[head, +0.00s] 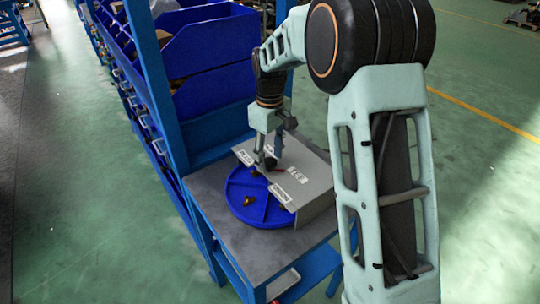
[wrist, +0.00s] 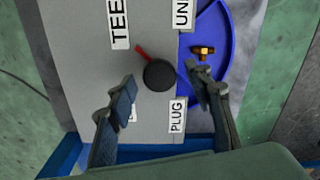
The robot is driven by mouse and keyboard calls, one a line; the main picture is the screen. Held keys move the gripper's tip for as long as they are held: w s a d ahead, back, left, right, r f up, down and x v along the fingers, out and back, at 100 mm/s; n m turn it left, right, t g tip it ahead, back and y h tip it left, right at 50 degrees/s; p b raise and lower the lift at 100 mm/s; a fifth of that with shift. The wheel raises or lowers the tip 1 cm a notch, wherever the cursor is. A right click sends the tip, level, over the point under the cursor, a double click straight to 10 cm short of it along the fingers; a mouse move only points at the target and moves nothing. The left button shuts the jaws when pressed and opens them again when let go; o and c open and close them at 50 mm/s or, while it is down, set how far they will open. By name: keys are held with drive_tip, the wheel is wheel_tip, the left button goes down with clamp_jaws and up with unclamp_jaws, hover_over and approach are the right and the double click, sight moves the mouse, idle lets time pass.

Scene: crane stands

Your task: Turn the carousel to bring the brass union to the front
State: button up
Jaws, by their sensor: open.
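The blue carousel (head: 238,207) is a round divided tray, partly hidden under a grey cover plate (head: 312,181). Its exposed part also shows in the wrist view (wrist: 240,22). A small brass fitting (head: 248,201) lies in the exposed part; in the wrist view (wrist: 202,51) it looks T-shaped. I see no other fitting. A black knob (wrist: 159,75) with a red pointer stands on the cover. The pointer slants up-left toward the TEE label (wrist: 120,24). My gripper (head: 268,162) is open above the cover, its fingers (wrist: 160,82) on either side of the knob with visible gaps.
A label beginning UNI (wrist: 183,12) and a PLUG label (wrist: 177,115) sit along the cover's edge. The grey bench (head: 205,185) carries the carousel. Blue bins (head: 215,50) and a blue post (head: 160,80) stand close behind and left. Open floor lies right.

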drive_tip(key=shift+c, duration=0.2)
clamp_jaws()
drive_tip(key=shift+m, duration=9)
